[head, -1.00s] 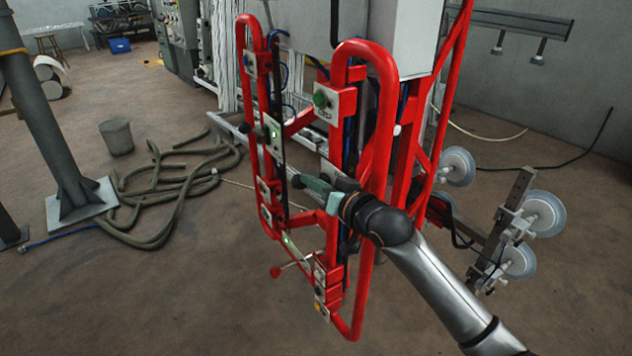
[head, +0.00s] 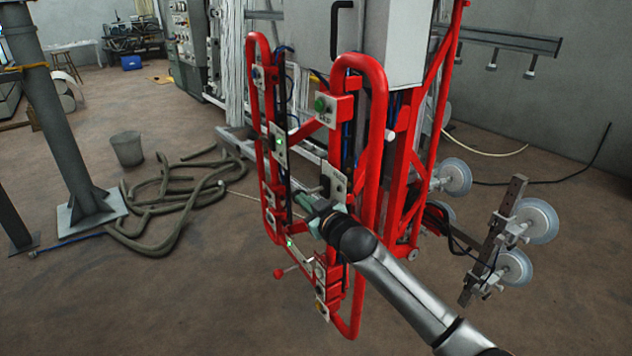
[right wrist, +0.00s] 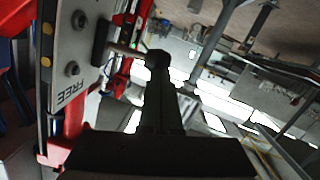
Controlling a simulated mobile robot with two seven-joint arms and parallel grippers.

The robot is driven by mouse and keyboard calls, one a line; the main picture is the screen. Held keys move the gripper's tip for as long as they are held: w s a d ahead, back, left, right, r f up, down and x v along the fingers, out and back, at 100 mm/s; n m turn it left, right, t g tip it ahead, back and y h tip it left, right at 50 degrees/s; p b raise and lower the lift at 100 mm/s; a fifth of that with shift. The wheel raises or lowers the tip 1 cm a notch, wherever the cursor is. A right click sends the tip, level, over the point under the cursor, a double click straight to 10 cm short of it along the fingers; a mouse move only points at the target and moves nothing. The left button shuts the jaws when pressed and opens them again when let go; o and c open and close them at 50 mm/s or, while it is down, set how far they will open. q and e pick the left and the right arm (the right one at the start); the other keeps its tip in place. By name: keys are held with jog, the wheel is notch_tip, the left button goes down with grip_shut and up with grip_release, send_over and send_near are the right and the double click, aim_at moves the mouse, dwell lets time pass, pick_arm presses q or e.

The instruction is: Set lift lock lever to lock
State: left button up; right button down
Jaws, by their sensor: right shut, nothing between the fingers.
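The red frame manipulator (head: 376,190) stands in the middle of the head view. A light panel (head: 338,182) with a dark slot sits on its right upright. In the right wrist view, the panel (right wrist: 72,55) carries the word FREE, and a metal lever (right wrist: 124,48) sticks out from its dark slot. My right gripper (head: 303,203) is shut and empty, just below and left of the panel. In the right wrist view, its dark fingertips (right wrist: 157,60) are at the lever's outer end; I cannot tell whether they touch. My left gripper is not in view.
A green button (head: 320,104) is on the upper right panel. Suction cups (head: 536,220) hang at the right. A hose (head: 160,225) and bucket (head: 127,148) lie left; the front floor is clear.

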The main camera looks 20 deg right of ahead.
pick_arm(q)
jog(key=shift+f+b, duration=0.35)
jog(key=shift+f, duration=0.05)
pick_arm(e)
notch_tip(320, 180, down, 2)
jog(key=n, duration=0.3)
jog(key=shift+w+f, duration=0.1)
jog(key=shift+f, duration=0.1)
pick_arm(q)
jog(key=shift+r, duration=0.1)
